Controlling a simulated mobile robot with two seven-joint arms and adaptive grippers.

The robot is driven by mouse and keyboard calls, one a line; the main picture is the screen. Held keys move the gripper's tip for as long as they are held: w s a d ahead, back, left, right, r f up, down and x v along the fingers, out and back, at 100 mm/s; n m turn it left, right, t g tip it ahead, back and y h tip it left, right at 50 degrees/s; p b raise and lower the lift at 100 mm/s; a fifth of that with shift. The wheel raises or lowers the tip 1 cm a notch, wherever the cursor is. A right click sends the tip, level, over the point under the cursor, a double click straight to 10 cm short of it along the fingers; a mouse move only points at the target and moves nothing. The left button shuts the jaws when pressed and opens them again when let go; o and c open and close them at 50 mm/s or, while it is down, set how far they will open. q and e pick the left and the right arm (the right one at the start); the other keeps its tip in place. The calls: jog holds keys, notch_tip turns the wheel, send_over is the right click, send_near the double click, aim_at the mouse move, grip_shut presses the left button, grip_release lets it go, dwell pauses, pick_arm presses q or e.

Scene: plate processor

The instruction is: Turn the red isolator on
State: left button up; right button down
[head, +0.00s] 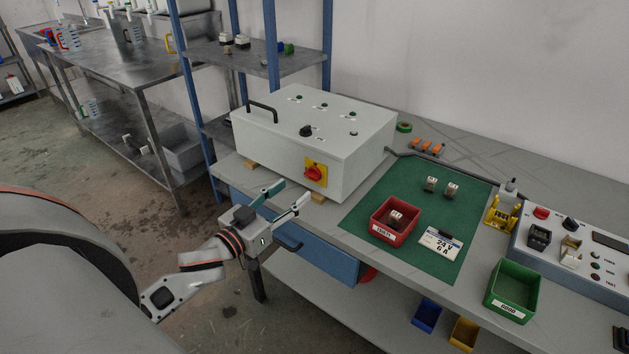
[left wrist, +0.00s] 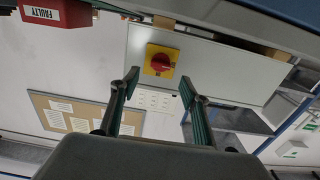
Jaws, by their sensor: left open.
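The red isolator (head: 315,172) is a red rotary knob on a yellow square plate, on the front face of a light grey box (head: 350,158). In the left wrist view the isolator (left wrist: 160,61) sits ahead, between and beyond the two fingertips. My left gripper (head: 284,197) is open and empty, in front of and a little below and left of the isolator, apart from it. Its fingers also show in the left wrist view (left wrist: 159,88). The label on the yellow plate is too small to read. My right gripper is in neither view.
The box stands on wooden blocks on the grey bench, with a black handle (head: 262,110) on top. A red FAULTY bin (head: 392,222) stands on a green mat (head: 370,205) to the right. A blue drawer (head: 310,248) is below the bench edge. Blue shelving posts (head: 186,90) stand left.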

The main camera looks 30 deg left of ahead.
aim_at(310, 178)
pick_arm(q)
jog(key=w, duration=0.7)
jog(key=shift+w+d, duration=0.1)
jog(key=shift+d, duration=0.15)
jog(key=c, duration=1.1)
